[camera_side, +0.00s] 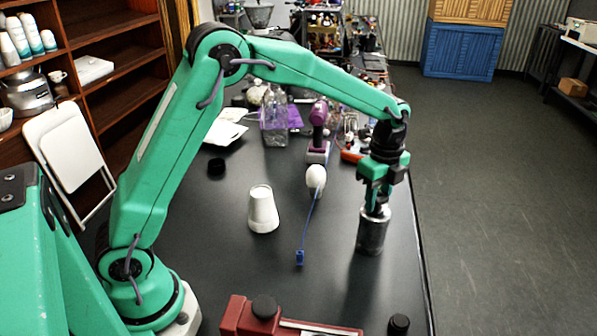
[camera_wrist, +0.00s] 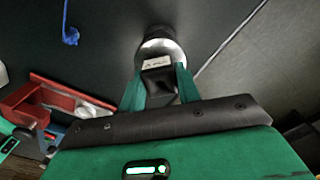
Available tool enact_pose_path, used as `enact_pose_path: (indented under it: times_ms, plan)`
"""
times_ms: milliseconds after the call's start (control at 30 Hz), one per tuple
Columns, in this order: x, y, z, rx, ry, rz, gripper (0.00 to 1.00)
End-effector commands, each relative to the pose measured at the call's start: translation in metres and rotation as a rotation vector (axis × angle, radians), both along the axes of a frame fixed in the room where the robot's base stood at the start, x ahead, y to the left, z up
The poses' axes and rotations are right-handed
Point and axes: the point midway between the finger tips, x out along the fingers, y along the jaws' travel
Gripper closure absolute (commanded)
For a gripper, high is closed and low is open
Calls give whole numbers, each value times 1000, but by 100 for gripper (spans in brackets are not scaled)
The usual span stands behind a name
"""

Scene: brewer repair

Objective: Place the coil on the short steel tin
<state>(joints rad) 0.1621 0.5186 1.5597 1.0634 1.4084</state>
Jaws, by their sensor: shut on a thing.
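A steel tin (camera_side: 371,235) stands upright near the right edge of the dark table. My gripper (camera_side: 376,203) points down directly over it. In the wrist view, my gripper (camera_wrist: 160,84) is shut on a small dark block with a pale label, which I take to be the coil (camera_wrist: 157,66). The tin's bright round rim (camera_wrist: 163,43) shows just beyond the coil. The coil is at or just over the tin's top; I cannot tell whether they touch. In the side view the fingers mostly hide the coil.
A white tapered cup (camera_side: 263,210) and a blue cable plug (camera_side: 300,257) lie left of the tin. A purple tool (camera_side: 318,125) and clutter stand behind. A red box (camera_side: 238,316) and a black cylinder (camera_side: 399,324) are at the front. The table around the tin is clear.

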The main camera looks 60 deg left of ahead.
Motion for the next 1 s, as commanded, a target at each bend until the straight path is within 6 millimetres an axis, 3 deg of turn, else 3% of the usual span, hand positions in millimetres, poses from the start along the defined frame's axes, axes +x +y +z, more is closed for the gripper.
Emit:
enact_pose_path:
  times_ms: [467, 500, 567, 1000]
  plan:
    - [0, 0, -6, 0, 0, 0, 92]
    - [0, 0, -5, 0, 0, 0, 60]
    - [0, 0, -5, 0, 0, 0, 48]
    - [0, 0, -2, 0, -2, 0, 46]
